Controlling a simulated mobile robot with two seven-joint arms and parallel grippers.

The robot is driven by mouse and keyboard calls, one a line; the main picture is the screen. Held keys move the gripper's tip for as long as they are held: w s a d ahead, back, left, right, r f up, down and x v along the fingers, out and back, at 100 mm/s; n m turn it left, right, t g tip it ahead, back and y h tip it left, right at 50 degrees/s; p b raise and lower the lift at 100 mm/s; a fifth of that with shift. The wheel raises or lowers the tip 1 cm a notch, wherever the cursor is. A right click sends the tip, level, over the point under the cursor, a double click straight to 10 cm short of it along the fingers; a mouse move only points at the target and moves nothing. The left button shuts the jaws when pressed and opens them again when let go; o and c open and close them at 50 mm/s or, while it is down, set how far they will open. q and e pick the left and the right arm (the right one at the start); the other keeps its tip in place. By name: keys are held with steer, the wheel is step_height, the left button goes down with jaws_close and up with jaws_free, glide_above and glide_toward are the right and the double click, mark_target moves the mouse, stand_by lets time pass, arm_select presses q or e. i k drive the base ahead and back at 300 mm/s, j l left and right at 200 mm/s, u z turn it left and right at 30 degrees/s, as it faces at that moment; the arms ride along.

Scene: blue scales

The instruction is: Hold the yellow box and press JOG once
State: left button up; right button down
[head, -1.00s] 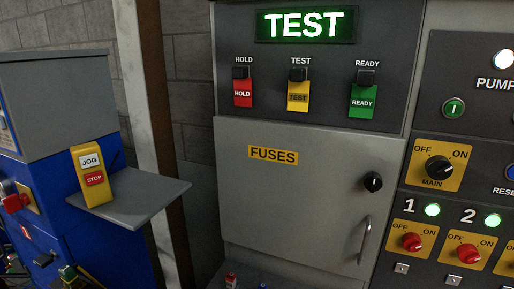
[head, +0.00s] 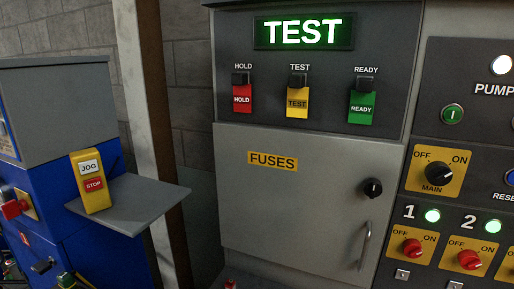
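The yellow box (head: 92,183) is a pendant with a white JOG button (head: 89,167) above a red STOP button (head: 94,185). It stands tilted back on a grey shelf (head: 140,205) on the side of the blue machine (head: 95,245), at the left of the head view. The front of the box and both buttons are unobstructed. Neither of my grippers can be made out in this view, and nothing is holding the box.
A grey cabinet stands right of the shelf, with a lit TEST sign (head: 303,32), HOLD, TEST and READY tags, and a closed FUSES door (head: 300,210). Knobs and lamps fill the panel (head: 475,120) at far right. A post (head: 148,120) stands behind the shelf.

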mark_target(86, 167)
steer(key=i+j+u, duration=0.15)
steer(key=j+u, duration=0.25)
steer(key=i+j+u, duration=0.2)
steer(key=j+u, duration=0.15)
steer(key=j, duration=0.1)
